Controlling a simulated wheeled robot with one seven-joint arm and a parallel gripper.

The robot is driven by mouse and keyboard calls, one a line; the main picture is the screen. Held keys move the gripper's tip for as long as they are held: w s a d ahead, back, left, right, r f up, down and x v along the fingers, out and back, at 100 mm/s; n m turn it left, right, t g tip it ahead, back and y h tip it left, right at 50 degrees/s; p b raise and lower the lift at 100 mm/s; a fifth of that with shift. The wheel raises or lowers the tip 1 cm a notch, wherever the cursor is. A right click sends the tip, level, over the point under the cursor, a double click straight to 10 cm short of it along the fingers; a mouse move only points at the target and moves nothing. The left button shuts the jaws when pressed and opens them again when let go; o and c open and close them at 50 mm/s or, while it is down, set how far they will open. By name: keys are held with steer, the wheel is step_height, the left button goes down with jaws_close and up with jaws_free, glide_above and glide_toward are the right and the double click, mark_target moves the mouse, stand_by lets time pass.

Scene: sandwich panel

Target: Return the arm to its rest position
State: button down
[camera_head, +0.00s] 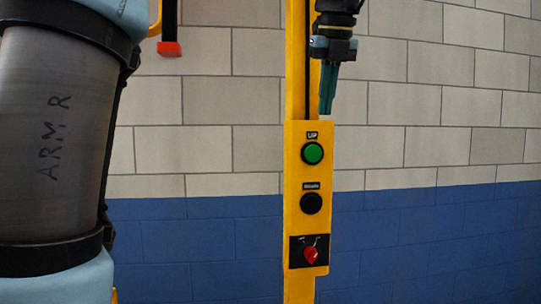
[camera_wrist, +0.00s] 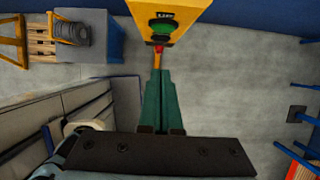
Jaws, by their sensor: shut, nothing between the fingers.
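My gripper (camera_head: 327,104) points down just in front of the upper right edge of the yellow control panel (camera_head: 294,190) in the head view. Its green fingers are together and empty. In the wrist view my gripper (camera_wrist: 158,78) points towards the panel (camera_wrist: 190,8), with its fingers side by side. The panel carries a green button (camera_head: 312,153), a black button (camera_head: 311,203) below it, and a red rotary switch (camera_head: 310,253) at the bottom. I cannot tell whether the fingertips touch the panel.
A brick wall (camera_head: 420,100), blue in its lower part (camera_head: 430,240), stands behind the panel. A red-ended bar (camera_head: 169,48) hangs at upper left. In the wrist view, bare floor (camera_wrist: 230,80) lies around, with a wooden pallet (camera_wrist: 40,40) at upper left and a blue post (camera_wrist: 290,84) at right.

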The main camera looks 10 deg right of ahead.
steer(key=w+a+f+n+g, duration=0.1)
steer(key=w+a+f+n, duration=0.3)
steer(key=a+f+n, duration=0.55)
steer(key=w+a+f+n+g, duration=0.1)
steer(key=w+a+f+n, duration=0.3)
steer(key=f+n, duration=0.55)
steer(key=s+a+f+n, duration=0.4)
steer(key=a+f+n, duration=0.4)
steer(key=a+f, duration=0.1)
steer(key=s+a+f+n, duration=0.4)
steer(key=a+f+n, duration=0.5)
steer(key=f, duration=0.3)
steer(key=shift+s+a+n+g, duration=0.25)
steer(key=shift+s+n+g, duration=0.05)
steer(key=shift+g, duration=0.1)
steer(key=shift+a, duration=0.1)
